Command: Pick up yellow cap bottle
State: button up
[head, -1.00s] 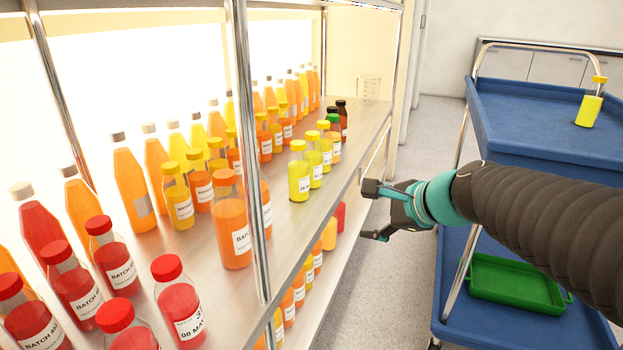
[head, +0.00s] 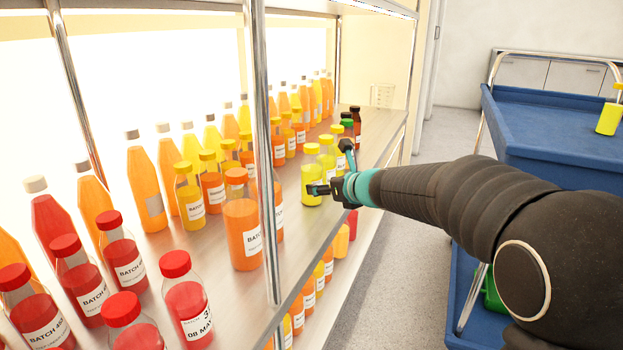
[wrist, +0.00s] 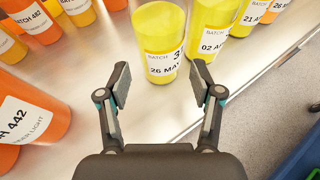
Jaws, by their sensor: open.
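The front yellow-cap bottle (head: 311,176) stands upright on the shelf near its front edge, filled with yellow liquid. In the wrist view this bottle (wrist: 160,50) stands just beyond the fingertips, its label reading "26 MA". Its cap is out of that view. My gripper (head: 332,170) is open beside it at the shelf edge; in the wrist view the open jaws (wrist: 160,82) have nothing between them. A second yellow-cap bottle (head: 327,153) stands right behind, and in the wrist view that bottle (wrist: 212,30) is close to the right finger.
Red-cap bottles fill the near left. A blue cart (head: 540,120) at right carries another yellow-cap bottle (head: 609,115).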

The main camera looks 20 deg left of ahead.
aim_at(312, 183)
jog(key=shift+p+x, duration=0.3)
jog(key=shift+x, duration=3)
jog(key=shift+a+r, duration=0.1)
jog(key=shift+r, duration=0.1)
jog(key=c, duration=1)
jog(key=shift+r, duration=0.1)
